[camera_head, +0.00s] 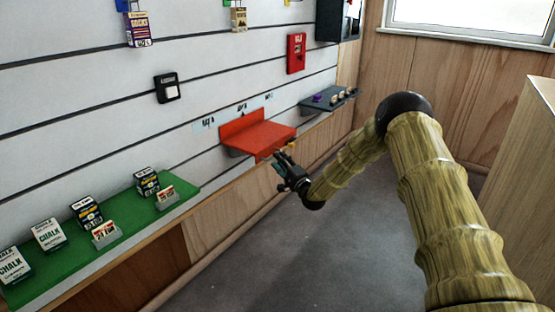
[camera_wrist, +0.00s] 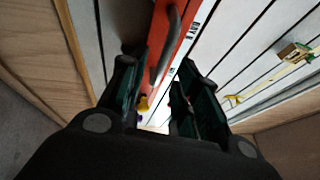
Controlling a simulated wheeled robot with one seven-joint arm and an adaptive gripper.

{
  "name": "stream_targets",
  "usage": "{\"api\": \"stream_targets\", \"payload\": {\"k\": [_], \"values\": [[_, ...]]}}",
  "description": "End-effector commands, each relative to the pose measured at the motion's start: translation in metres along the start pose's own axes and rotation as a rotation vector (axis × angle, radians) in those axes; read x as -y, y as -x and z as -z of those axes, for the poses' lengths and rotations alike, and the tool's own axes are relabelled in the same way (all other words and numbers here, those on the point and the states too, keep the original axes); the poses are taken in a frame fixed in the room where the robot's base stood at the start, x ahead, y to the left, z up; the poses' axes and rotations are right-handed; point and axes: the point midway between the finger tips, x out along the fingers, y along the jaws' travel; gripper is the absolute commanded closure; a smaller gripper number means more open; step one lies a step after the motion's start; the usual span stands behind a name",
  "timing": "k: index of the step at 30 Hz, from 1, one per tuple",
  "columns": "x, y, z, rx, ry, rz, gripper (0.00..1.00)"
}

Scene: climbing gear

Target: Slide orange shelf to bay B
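The orange shelf (camera_head: 256,136) is mounted on the slatted wall, with an upright back plate and a flat top that looks empty. In the wrist view its orange surface (camera_wrist: 172,35) carries a dark grey handle (camera_wrist: 166,45). My gripper (camera_head: 283,166) is at the shelf's front edge; in the wrist view my gripper (camera_wrist: 160,85) is open, its fingers apart with the handle's near end between or just beyond them. I cannot tell whether they touch it. Small bay labels (camera_head: 208,122) are on the wall behind the shelf, too small to read surely.
A green shelf (camera_head: 120,245) with several chalk boxes is at the left. A grey shelf (camera_head: 325,102) with small items is to the right. A red box (camera_head: 296,53) and a black box (camera_head: 167,88) hang above. A wooden cabinet (camera_head: 525,170) stands at the right edge.

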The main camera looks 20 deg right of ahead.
Motion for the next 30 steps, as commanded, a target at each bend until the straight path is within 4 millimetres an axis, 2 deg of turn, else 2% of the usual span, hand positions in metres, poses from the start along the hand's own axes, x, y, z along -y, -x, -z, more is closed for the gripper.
{"api": "stream_targets", "payload": {"k": [9,15,21,30], "values": [[0.0,0.058,0.001,-0.002,-0.002,0.0,0.68],[0.0,0.081,0.002,-0.002,-0.001,0.0,0.68],[0.0,0.088,0.001,0.0,0.0,0.001,0.68],[0.0,0.088,0.001,0.0,0.0,0.001,0.68]]}}
